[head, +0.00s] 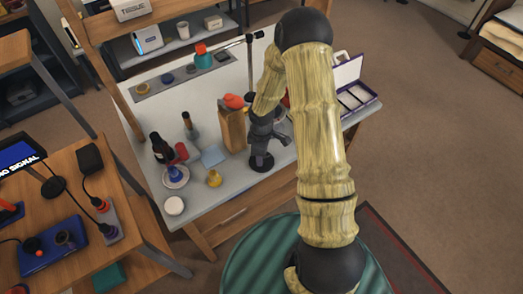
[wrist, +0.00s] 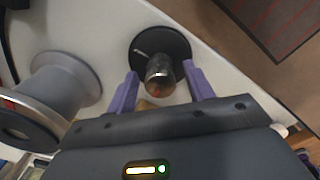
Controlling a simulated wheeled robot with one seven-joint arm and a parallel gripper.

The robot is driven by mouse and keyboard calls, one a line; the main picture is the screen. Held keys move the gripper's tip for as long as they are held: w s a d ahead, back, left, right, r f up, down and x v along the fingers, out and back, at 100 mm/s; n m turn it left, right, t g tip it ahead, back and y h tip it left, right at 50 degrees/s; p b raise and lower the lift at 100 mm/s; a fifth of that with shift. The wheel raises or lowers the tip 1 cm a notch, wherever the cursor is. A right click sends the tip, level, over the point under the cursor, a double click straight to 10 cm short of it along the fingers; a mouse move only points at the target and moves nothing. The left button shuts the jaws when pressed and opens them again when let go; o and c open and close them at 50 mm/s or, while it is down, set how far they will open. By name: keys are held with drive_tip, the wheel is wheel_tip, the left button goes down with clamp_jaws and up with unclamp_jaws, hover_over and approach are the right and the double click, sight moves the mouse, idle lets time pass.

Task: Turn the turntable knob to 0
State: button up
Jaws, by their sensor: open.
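A round black disc (wrist: 180,43) with a short white line on it lies on the pale worktop in the wrist view. A shiny dark metallic knob (wrist: 160,76) stands up from it; I take these for the turntable and its knob. My gripper (wrist: 161,76) is open, its two purple fingers on either side of the knob in the picture. I cannot tell whether they touch it. In the head view the black disc (head: 262,164) is under my gripper (head: 263,146), and the knob is hidden. No number can be read.
A grey spool-shaped thing (wrist: 62,85) stands close left in the wrist view. On the worktop (head: 225,196), a wooden block (head: 232,131), a dark bottle (head: 160,148), a yellow item (head: 214,178) and a white round piece (head: 174,205) stand left of my gripper. A compartment case (head: 354,97) is at right.

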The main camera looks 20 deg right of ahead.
drive_tip(key=shift+r, duration=0.15)
wheel_tip(320, 180, up, 17)
idle(0.5)
drive_tip(key=s+r+m+t, duration=0.1)
drive_tip(key=s+r+m, duration=0.2)
drive_tip(key=s+m, duration=0.3)
drive_tip(key=s+r+m+t, duration=0.1)
drive_tip(key=s+r+m, duration=0.3)
drive_tip(key=s+m, duration=0.2)
drive_tip(key=shift+s+m+t, duration=0.3)
drive_tip(key=shift+s, duration=0.8)
